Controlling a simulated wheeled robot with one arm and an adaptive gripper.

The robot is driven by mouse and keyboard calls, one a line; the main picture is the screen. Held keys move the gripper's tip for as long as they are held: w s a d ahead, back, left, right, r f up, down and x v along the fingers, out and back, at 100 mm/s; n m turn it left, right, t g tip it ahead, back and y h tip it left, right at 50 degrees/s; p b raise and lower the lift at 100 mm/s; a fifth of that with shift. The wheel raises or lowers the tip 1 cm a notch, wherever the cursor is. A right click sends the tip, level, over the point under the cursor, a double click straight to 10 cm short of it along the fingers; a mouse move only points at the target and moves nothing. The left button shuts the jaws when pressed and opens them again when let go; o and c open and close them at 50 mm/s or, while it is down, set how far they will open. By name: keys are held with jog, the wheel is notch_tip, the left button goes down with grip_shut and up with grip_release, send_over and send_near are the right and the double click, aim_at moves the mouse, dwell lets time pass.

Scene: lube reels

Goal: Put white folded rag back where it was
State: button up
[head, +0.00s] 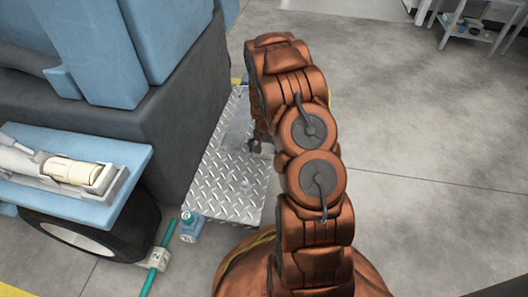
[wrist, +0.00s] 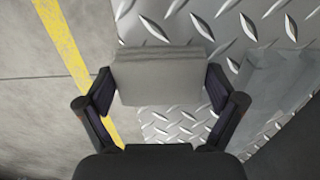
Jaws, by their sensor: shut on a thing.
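The white folded rag (wrist: 160,75) is a pale grey-white folded block in the wrist view. My gripper (wrist: 160,88) is shut on it, with one finger against its left end and one against its right end. The rag is over the diamond-plate metal surface (wrist: 185,20). I cannot tell whether it touches the plate or is held above it. In the head view my gripper (head: 256,146) is mostly hidden behind my arm, over the right edge of the plate (head: 215,180), and the rag cannot be made out clearly.
A grey box-like shape (wrist: 280,75) is at the right in the wrist view. A yellow floor line (wrist: 65,45) runs past the left. In the head view a blue vehicle (head: 100,45) with a tire (head: 125,235) stands left; a small blue bottle (head: 188,228) is by the plate. Open floor lies right.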

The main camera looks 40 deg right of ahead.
jog(key=o, duration=0.7)
